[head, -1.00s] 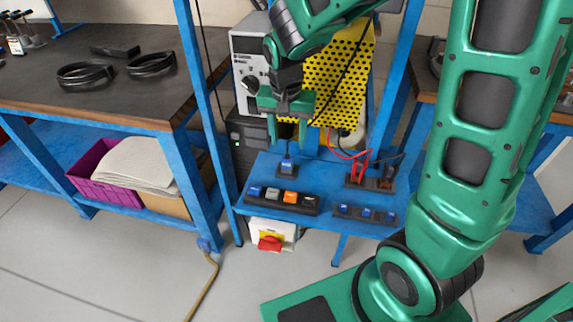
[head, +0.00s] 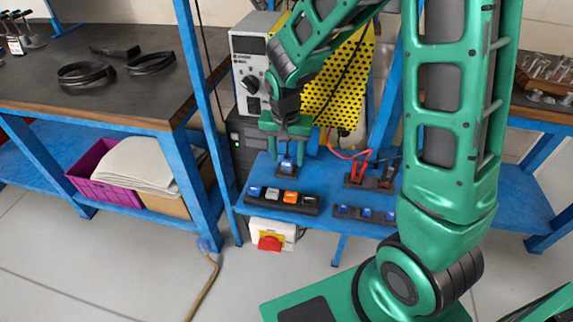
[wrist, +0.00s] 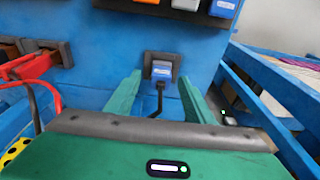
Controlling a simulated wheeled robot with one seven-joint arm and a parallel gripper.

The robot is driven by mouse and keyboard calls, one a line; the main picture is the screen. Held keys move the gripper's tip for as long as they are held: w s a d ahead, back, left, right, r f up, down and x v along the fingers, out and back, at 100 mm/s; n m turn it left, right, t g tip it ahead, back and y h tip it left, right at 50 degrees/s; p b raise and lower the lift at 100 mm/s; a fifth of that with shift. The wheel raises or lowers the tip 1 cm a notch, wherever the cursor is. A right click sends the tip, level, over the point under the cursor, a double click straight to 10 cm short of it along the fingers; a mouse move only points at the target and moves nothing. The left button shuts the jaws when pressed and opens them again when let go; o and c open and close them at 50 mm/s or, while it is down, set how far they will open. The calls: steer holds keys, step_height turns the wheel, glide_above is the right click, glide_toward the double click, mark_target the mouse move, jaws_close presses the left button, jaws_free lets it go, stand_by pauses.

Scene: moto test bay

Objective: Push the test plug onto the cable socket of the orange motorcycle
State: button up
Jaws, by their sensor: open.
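A dark strip (head: 283,201) of blue, grey, orange and black pieces lies at the shelf front, beside a strip of blue pieces (head: 364,214). Red leads (head: 357,160) stand right of the plug. A yellow perforated panel (head: 340,85) and a grey instrument (head: 248,70) stand behind.

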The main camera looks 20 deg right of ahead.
mark_target(287, 158)
steer(key=shift+w+f, duration=0.2)
steer(key=shift+f, duration=1.3)
steer(key=shift+c, duration=0.5)
steer(key=c, duration=0.9)
steer(key=shift+c, duration=0.3)
steer(key=shift+r, duration=0.55)
steer(key=r, duration=0.3)
steer(key=shift+s+a+r, duration=0.15)
steer(key=shift+a+r, duration=0.15)
steer(key=shift+a, duration=0.05)
steer(key=s+a+r, duration=0.5)
steer(key=a+r, duration=0.1)
steer(key=a, duration=0.3)
steer(key=shift+a+r, duration=0.15)
steer(key=shift+a, duration=0.15)
steer(key=shift+d, duration=0.1)
